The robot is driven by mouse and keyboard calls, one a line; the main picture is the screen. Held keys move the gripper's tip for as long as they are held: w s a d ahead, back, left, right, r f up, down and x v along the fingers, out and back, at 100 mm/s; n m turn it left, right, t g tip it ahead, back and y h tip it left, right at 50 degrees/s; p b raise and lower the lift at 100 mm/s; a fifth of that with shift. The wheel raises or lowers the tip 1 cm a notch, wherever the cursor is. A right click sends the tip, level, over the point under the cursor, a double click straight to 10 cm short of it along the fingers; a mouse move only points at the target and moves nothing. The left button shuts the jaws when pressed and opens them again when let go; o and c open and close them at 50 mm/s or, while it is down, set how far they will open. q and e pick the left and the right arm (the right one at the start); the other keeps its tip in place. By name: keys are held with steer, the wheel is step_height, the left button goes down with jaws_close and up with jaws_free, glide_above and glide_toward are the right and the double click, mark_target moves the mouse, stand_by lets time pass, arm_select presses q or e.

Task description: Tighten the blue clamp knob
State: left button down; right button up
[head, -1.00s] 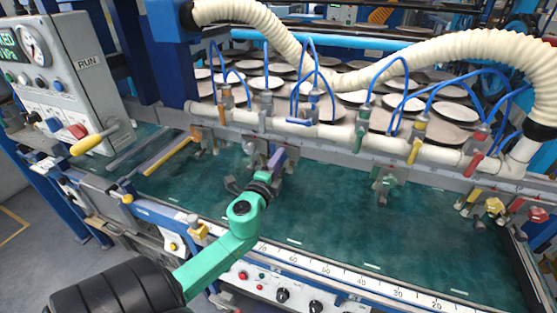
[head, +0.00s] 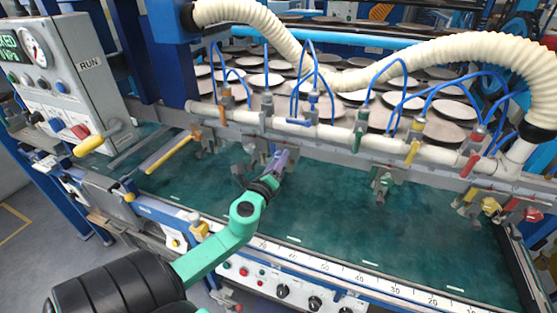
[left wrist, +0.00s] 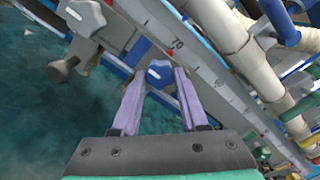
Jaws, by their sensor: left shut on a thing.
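My left gripper (head: 279,160), with purple fingers on a green arm, reaches to the clamp row along the grey rail near the middle of the dryer. In the left wrist view the blue clamp knob (left wrist: 159,73) sits between the tips of the two fingers (left wrist: 162,88), which are shut on it. The knob is lobed and stands near the scale mark 70. In the head view the fingers hide this knob. My right gripper is in neither view.
White pipe (head: 330,131) and blue hoses run above the rail. The green bed (head: 330,220) in front is clear.

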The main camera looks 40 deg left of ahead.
arm_select(q)
steer(key=shift+f, duration=0.15)
stand_by(0.3)
steer(key=shift+c, duration=2.1)
jaws_free()
steer(key=b+v, duration=0.5)
steer(key=v, duration=0.9)
steer(key=shift+s+b, duration=0.3)
steer(key=shift+b, duration=0.1)
steer(key=shift+d, duration=0.15)
